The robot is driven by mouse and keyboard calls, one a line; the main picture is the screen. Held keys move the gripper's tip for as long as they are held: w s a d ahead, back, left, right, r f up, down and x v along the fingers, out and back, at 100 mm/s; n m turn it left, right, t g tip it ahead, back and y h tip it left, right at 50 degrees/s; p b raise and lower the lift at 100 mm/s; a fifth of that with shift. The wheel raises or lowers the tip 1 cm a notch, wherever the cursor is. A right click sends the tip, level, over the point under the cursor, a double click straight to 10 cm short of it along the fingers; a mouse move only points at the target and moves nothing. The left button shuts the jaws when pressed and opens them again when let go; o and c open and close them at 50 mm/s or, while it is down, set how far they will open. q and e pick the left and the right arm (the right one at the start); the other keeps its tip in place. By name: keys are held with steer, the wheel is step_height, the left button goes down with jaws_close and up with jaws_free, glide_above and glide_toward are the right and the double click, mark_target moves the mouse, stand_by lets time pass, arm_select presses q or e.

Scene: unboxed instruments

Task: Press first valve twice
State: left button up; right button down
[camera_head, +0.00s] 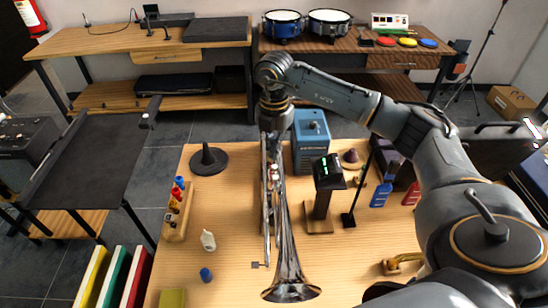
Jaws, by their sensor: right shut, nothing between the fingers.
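A silver trumpet (281,235) stands or lies over the middle of the wooden table, its flared bell toward the near edge. Its valves (272,178) show around the middle of its length, small and partly hard to tell apart. My right arm reaches in from the right, and my right gripper (271,150) points down over the far part of the trumpet, close to the valves. The gripper is shut with nothing held. Whether its tips touch a valve cannot be told. My left gripper is not in view.
A blue box (310,143) and a display on a wooden stand (322,200) are close on the right.

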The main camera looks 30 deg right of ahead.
steer(key=shift+f+b, duration=0.5)
steer(key=shift+f, duration=0.35)
steer(key=shift+r, duration=0.1)
step_height(320, 180, up, 7)
steer(key=p, duration=0.5)
stand_by(0.5)
